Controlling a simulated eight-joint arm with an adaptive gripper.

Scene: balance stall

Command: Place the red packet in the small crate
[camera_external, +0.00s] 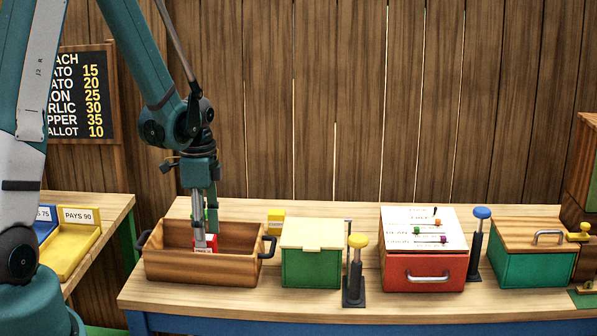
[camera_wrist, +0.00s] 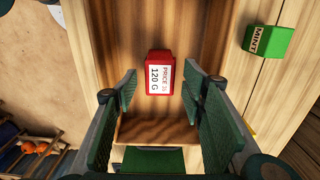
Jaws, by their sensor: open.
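My gripper (camera_wrist: 161,92) points down into this crate, with one open finger on either side of the packet's near end. Gaps show between the fingers and the packet. In the external view the gripper (camera_external: 205,238) partly covers the packet, and the crate's front wall hides its bottom.
A green "MINT" packet (camera_wrist: 268,40) and a yellow packet (camera_external: 275,219) stand behind the crate. To its right are a green box with a cream lid (camera_external: 312,267), a yellow-topped post (camera_external: 357,242), a red box (camera_external: 424,270) and a wood-lidded green box (camera_external: 530,268).

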